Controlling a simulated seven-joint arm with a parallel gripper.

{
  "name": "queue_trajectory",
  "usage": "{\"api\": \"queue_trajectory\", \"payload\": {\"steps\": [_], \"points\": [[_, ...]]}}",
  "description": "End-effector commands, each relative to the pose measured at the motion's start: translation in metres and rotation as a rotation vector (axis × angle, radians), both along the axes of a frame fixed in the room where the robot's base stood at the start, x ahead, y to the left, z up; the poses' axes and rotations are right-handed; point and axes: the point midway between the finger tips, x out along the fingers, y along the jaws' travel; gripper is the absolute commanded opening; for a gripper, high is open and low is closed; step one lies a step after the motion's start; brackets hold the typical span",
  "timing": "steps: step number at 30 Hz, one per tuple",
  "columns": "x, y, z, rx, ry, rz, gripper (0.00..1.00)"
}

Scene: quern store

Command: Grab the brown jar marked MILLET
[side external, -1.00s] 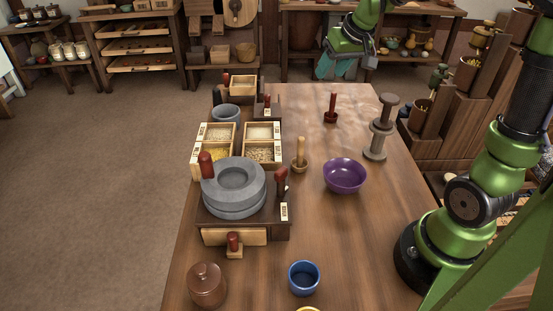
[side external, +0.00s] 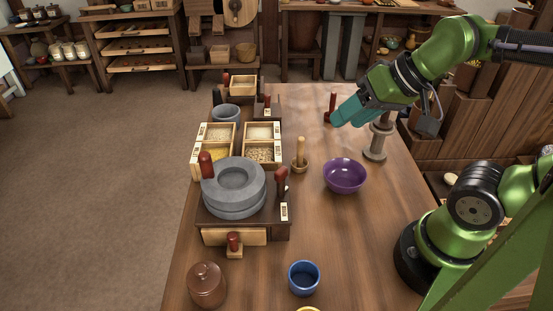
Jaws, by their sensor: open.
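A brown lidded jar (side external: 207,286) stands upright at the front left of the table (side external: 330,235). No lettering can be read on the side I see. My gripper (side external: 338,118), with teal fingers, is open and empty above the far right part of the table, behind the purple bowl. It is far from the brown jar, up and to the right of it.
A stone quern (side external: 234,187) on a wooden base stands behind the jar. A blue cup (side external: 304,278) stands right of it. The purple bowl (side external: 345,176), a wooden pestle (side external: 300,155) and a grey spindle-shaped stand (side external: 376,145) are farther back. Bare table lies between cup and bowl.

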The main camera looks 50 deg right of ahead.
Motion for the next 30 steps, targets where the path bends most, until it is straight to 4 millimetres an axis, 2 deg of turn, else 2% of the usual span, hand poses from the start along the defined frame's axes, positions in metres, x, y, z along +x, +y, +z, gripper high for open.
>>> {"api": "queue_trajectory", "payload": {"steps": [14, 23, 30], "points": [[0.0003, -0.0002, 0.0003, -0.002, -0.001, 0.000, 0.49], [0.0003, -0.0002, 0.0003, -0.001, -0.001, 0.000, 0.95], [0.0004, 0.0000, 0.0004, -0.001, -0.001, 0.000, 0.95]]}}
